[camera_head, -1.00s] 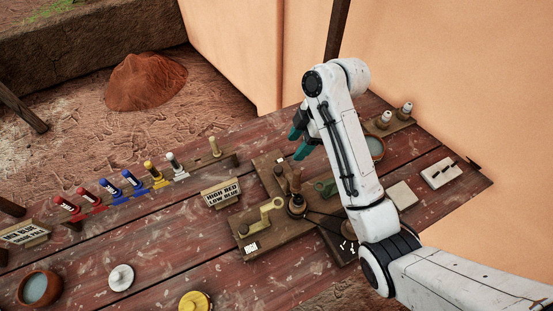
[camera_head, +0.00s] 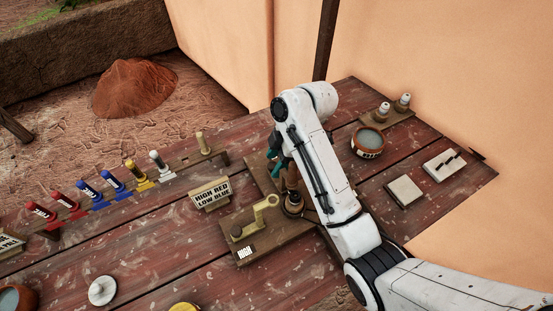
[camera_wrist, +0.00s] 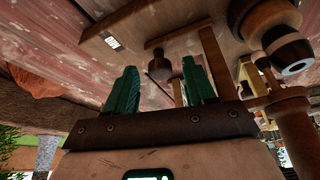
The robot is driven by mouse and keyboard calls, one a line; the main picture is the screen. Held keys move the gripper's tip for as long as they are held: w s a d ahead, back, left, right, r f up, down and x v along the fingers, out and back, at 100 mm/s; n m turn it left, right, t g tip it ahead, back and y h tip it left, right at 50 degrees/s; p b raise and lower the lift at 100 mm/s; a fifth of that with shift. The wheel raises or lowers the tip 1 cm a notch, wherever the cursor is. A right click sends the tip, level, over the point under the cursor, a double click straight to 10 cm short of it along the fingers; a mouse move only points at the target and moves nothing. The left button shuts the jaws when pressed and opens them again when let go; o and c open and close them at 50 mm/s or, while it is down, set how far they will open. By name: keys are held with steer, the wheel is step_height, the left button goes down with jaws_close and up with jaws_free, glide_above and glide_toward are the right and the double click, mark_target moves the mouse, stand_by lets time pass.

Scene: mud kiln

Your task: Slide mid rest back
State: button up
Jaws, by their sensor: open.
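A wooden fixture with arms (camera_head: 262,252) lies on the red plank table, with a central post (camera_head: 293,203). Its front arm bears a brass-coloured rest (camera_head: 262,212), a dark knob (camera_head: 236,232) and a label reading HIGH. The back arm is mostly behind my gripper, so I cannot clearly see the mid rest there. My gripper (camera_head: 275,154) is low over that back arm. In the wrist view its teal fingers (camera_wrist: 159,74) are open and apart. A dark wooden knob (camera_wrist: 159,63) shows in the gap between them; I cannot tell whether they touch it.
A sign reading HIGH RED LOW BLUE (camera_head: 212,193) stands left of the fixture. A rack of coloured tubes (camera_head: 114,181) lies further left. A bowl (camera_head: 367,142), white-topped bottles (camera_head: 402,102) and pale tiles (camera_head: 404,191) are at right. A white lidded thing (camera_head: 102,290) is at front left.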

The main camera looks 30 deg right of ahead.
jaws_close()
stand_by(0.5)
